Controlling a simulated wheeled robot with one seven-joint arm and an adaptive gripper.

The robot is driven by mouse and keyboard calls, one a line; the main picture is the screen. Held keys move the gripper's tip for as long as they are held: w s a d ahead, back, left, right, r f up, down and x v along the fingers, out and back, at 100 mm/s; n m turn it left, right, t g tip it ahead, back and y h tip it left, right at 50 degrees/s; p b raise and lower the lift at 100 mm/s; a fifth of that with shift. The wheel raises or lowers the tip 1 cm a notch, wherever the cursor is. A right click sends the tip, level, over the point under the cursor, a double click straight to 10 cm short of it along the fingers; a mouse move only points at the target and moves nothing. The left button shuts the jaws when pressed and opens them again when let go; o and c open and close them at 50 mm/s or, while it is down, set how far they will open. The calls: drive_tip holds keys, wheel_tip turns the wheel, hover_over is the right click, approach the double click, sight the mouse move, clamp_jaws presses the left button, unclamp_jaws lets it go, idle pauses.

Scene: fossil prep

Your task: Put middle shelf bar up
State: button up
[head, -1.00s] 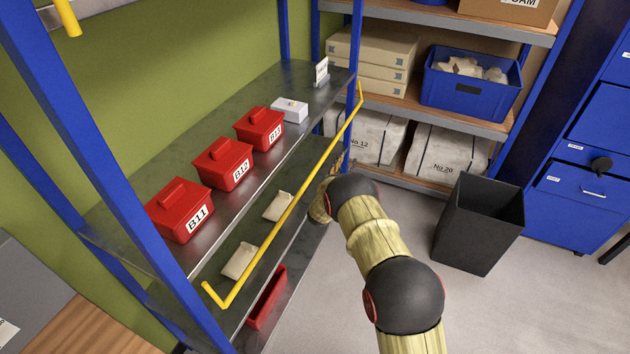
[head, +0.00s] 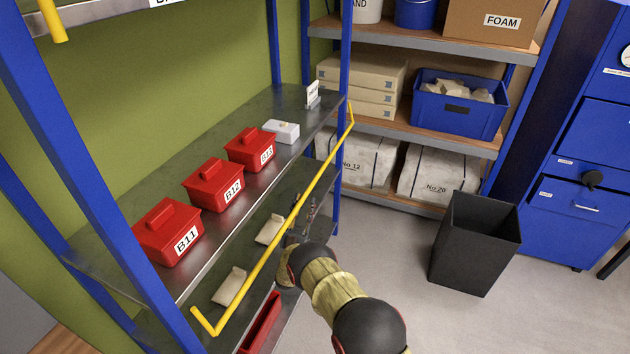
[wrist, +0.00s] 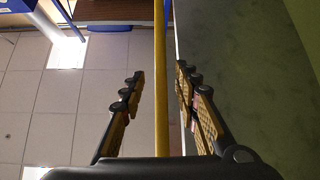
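The yellow middle shelf bar (head: 285,225) runs along the front of the middle shelf (head: 235,232). It hangs out in front of and below the shelf edge, with bent ends at the near left and at the far post. My gripper (head: 303,218) is at the bar, around the middle of its length, partly hidden by the bar and my arm. In the wrist view, the bar (wrist: 160,110) passes between the two fingers of my gripper (wrist: 160,73). The fingers are spread, with a visible gap on both sides of the bar.
Red lidded boxes, B11 (head: 168,235), B12 (head: 212,183) and B13 (head: 250,150), stand on the middle shelf with a small white box (head: 281,131). Cloth-coloured packets and a red tray (head: 262,325) lie below. A black bin (head: 475,245) stands on the floor to the right.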

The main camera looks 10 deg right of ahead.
sight(309, 187)
drive_tip(key=shift+s+r+x, duration=0.1)
drive_tip(key=shift+r+x, duration=0.05)
drive_tip(key=shift+x, duration=1.8)
drive_tip(key=shift+s+r+x, duration=0.1)
drive_tip(key=shift+x, duration=1.8)
drive_tip(key=shift+a, duration=0.15)
drive_tip(key=shift+c, duration=0.8)
clamp_jaws()
